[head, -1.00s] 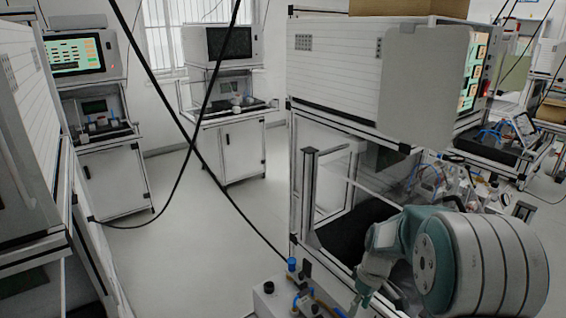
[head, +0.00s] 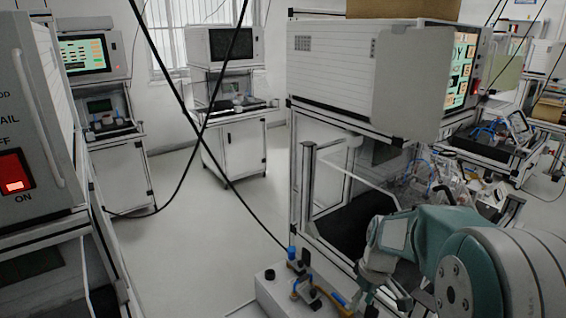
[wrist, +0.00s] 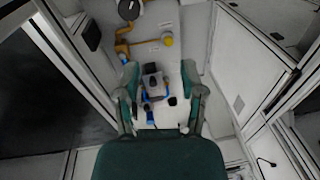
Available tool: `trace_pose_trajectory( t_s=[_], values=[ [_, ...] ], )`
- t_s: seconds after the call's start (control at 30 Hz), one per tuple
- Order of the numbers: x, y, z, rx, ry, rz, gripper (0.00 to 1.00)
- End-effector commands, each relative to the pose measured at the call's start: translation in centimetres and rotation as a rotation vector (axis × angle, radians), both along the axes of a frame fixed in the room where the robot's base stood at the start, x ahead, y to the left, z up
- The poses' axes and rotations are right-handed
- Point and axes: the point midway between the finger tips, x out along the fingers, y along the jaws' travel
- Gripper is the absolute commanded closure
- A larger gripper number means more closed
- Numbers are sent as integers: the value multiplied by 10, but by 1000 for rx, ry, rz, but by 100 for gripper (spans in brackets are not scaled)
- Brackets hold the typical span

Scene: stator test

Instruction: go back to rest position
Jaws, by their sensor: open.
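My gripper (wrist: 160,92) shows in the wrist view with its two green-grey fingers spread apart. It looks open, with nothing held between the fingers. Beyond and between the fingers is a small dark block with blue parts on a white panel, too small to identify. In the head view my arm, teal and grey, reaches in from the lower right. My gripper (head: 368,290) is partly visible there, low beside a white box (head: 272,290) with blue and brass fittings.
A test machine (head: 345,80) with a screen stands over an open-framed bench (head: 310,200) close to my arm. Another machine (head: 35,120) with a red switch is near at left. Black cables cross in front. Grey floor (head: 190,250) is clear between the machines.

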Motion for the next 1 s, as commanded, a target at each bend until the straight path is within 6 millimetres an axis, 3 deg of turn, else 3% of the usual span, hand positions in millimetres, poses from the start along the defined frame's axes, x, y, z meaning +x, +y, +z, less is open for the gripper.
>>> trace_pose_trajectory(
  t_s=[0.27, 0.6, 0.8, 1.0],
  values=[
    [-34, 9, 54, -34, -96, -102, 48],
    [-107, 22, 117, -53, -264, -296, 48],
    [-151, 26, 136, -38, -367, -411, 48],
    [-187, 28, 143, -11, -450, -511, 48]
  ],
)
